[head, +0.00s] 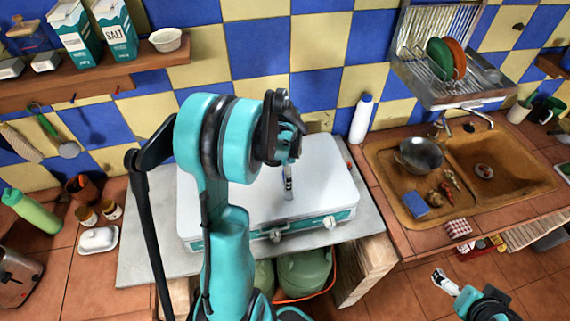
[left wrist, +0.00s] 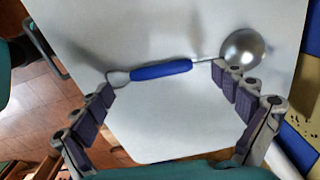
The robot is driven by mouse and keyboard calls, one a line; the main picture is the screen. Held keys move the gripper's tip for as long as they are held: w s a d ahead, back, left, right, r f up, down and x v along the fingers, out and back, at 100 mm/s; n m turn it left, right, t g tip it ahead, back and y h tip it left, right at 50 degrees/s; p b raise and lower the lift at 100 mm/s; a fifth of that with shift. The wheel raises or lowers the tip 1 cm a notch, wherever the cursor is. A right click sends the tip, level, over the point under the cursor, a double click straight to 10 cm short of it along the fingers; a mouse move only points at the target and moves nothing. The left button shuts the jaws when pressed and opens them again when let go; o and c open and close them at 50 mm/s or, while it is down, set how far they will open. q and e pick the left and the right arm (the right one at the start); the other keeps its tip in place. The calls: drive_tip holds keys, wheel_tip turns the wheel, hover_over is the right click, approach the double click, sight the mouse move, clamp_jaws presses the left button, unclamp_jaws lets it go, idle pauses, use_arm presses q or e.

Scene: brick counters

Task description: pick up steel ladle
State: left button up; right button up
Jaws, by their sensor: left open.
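The steel ladle, with a blue handle (left wrist: 160,71) and a round shiny bowl (left wrist: 243,49), lies on the white stove lid (left wrist: 165,125) in the left wrist view. My left gripper (left wrist: 166,82) is open and empty, with its fingers spread wide. In that view one fingertip is near the handle's hooked end, and the other is near the bowl. In the head view my left gripper (head: 288,178) is over the white stove top (head: 325,185), and my arm hides the ladle. My right gripper (head: 446,282) is at the lower right, away from the stove; its opening is unclear.
A sink (head: 500,165) with a metal bowl (head: 420,154) is to the right, below a dish rack (head: 445,85). A white bottle (head: 361,118) stands behind the stove. A butter dish (head: 98,240) and green bottle (head: 32,211) are on the left counter. A shelf (head: 90,78) hangs upper left.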

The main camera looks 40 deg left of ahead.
use_arm(q)
wheel_tip(320, 180, down, 2)
drive_tip(key=shift+f, duration=0.1)
drive_tip(key=shift+s, duration=0.1)
drive_tip(key=c, duration=1.4)
